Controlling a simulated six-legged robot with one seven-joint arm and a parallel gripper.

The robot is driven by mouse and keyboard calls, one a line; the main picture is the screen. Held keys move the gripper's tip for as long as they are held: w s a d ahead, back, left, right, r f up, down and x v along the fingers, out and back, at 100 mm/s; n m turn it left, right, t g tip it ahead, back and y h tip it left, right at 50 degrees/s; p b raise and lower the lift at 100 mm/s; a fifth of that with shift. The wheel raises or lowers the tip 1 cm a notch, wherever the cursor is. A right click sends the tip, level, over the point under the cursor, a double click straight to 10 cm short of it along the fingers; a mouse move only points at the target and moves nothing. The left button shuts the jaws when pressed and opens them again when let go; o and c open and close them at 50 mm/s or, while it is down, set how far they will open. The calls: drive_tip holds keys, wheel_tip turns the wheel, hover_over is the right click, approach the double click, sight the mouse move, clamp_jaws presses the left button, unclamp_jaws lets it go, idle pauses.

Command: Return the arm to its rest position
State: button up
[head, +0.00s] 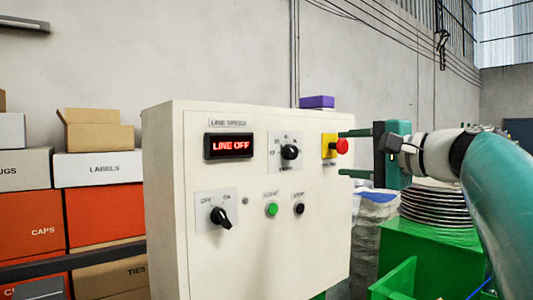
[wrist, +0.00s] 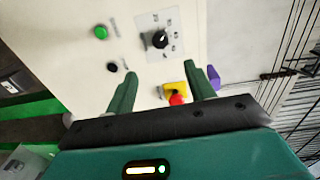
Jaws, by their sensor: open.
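My gripper (head: 341,154) is at the right side of the control panel in the head view. Its two green fingers are apart and point left toward the panel face, with nothing held between them. The teal arm comes in from the right edge. In the wrist view my gripper (wrist: 167,78) also shows spread fingers. The red stop button (head: 341,146) on its yellow base (head: 328,146) appears between the finger lines in both views; I cannot tell how far the fingertips are from it. The panel (head: 250,265) is cream coloured and its display (head: 229,146) reads LINE OFF.
The panel carries a dial (head: 290,152), an OFF/ON knob (head: 221,217), a green button (head: 271,210) and a black button (head: 299,209). A purple box (head: 317,102) sits on top. Stacked boxes (head: 98,170) stand left.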

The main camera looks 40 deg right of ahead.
idle(0.4)
drive_tip(key=w+a+f+n+g+y, duration=0.1)
drive_tip(key=w+a+f+n+g, duration=0.25)
drive_tip(key=a+f, duration=0.6)
drive_tip(key=w+a+f+n+g+y, duration=0.2)
drive_tip(key=w+a+f+n+g, duration=0.15)
drive_tip(key=a+f, duration=0.65)
drive_tip(key=s+a+f+n+g+h, duration=0.1)
drive_tip(key=s+a+f+n, duration=0.2)
drive_tip(key=f, duration=0.4)
drive_tip(key=s+a+f+n+g+h, duration=0.1)
drive_tip(key=s+a+f+n+g, duration=0.1)
drive_tip(key=f, duration=0.6)
drive_tip(key=s+a+f+n+g+h, duration=0.1)
drive_tip(key=s+a+f+n, duration=0.2)
drive_tip(key=a+f+n, duration=0.2)
wheel_tip(320, 180, down, 3)
drive_tip(key=shift+s+a+r+n+g+h, duration=0.1)
drive_tip(key=shift+s+a+n+g+h, duration=0.25)
drive_tip(key=shift+a, duration=0.6)
